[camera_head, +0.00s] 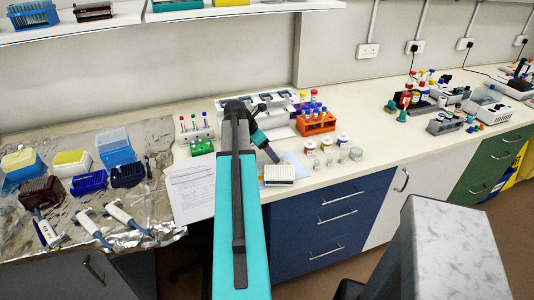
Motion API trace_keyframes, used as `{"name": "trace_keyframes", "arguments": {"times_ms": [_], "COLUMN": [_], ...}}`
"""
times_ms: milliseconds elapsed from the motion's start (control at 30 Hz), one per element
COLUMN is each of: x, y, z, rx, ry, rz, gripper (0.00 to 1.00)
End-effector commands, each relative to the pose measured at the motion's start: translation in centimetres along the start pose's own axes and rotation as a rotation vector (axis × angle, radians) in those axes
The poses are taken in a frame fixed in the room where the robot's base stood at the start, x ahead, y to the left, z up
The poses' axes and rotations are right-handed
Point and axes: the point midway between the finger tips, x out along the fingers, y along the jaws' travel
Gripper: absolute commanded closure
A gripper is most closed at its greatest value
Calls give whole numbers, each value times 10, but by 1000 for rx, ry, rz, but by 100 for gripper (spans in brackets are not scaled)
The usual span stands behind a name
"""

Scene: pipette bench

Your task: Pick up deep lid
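I cannot tell for certain which thing is the deep lid. A low cream rectangular piece (279,174) with a dark ribbed front side lies on a pale blue sheet near the bench's front edge. My gripper (272,156) is at the end of my teal arm, pointing down just above and behind the cream piece. Its fingers are too small to read, and I cannot tell whether it touches anything.
An orange tube rack (316,124) and small jars (326,143) stand right of my gripper. A white rack unit (282,101) is behind it. Papers (191,187) and several pipettes (93,228) lie at left. The bench between the jars and the right-hand equipment is mostly clear.

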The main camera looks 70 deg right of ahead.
Motion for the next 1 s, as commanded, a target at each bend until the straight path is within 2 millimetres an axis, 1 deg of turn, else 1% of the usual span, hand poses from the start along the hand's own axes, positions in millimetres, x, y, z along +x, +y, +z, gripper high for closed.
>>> {"name": "trace_keyframes", "arguments": {"times_ms": [167, 267, 700, 900, 1000], "x": [-7, -14, -60, -77, -82], "y": [1, 1, 1, 1, 0], "z": [4, 8, 35, 44, 47], "rx": [0, 0, 2, 0, 0], "ry": [-1, -1, -1, -1, 0], "rz": [1, 2, 3, 2, 0], "gripper": [50, 50, 50, 50, 50]}}
